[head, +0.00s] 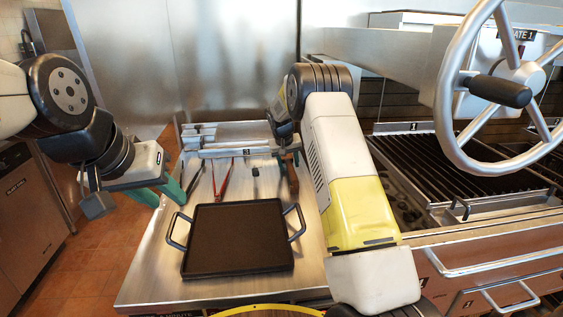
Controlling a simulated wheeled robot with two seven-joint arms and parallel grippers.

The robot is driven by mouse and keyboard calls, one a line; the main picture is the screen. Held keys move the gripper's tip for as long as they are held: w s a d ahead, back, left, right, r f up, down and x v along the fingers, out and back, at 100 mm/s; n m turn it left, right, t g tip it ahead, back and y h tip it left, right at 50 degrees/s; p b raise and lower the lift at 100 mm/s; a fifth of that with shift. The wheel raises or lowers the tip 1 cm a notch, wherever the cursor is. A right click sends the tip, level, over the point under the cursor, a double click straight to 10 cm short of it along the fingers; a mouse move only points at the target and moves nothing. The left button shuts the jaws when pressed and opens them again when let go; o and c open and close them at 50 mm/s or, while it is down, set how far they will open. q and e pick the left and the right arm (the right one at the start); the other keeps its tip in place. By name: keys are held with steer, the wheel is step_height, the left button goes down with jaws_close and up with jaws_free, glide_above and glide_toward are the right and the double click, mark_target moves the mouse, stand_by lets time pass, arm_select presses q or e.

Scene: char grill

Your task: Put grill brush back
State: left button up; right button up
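A brown, long-handled tool (291,178), likely the grill brush, stands at the right end of the utensil rack (235,150) at the back of the steel table. My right gripper (291,157) is right at its upper part, mostly hidden behind my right wrist. Only a bit of a teal finger shows, so I cannot tell whether it grips the tool. My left gripper (160,194) is at the table's left edge. Its teal fingers are apart and nothing shows between them.
Red tongs (222,181) and a dark-tipped utensil (256,182) are at the rack. A black griddle pan (238,238) with two side handles lies on the steel table (150,265). The char grill (480,165) with its large wheel (446,110) stands at the right.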

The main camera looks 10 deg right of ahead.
steer(key=shift+r, duration=0.1)
steer(key=v, duration=1.2)
steer(key=s+d+r+t+y, duration=0.1)
steer(key=s+r, duration=0.5)
steer(key=s, duration=0.4)
steer(key=s+d+r+y, duration=0.1)
steer(key=s+r+y, duration=0.1)
steer(key=s+r, duration=0.65)
steer(key=s+f, duration=0.2)
steer(key=s, duration=1)
steer(key=s+a+f+t+y, duration=0.1)
steer(key=s+f, duration=0.1)
steer(key=s, duration=1.1)
steer(key=shift+s+a, duration=0.15)
steer(key=shift+a, duration=0.1)
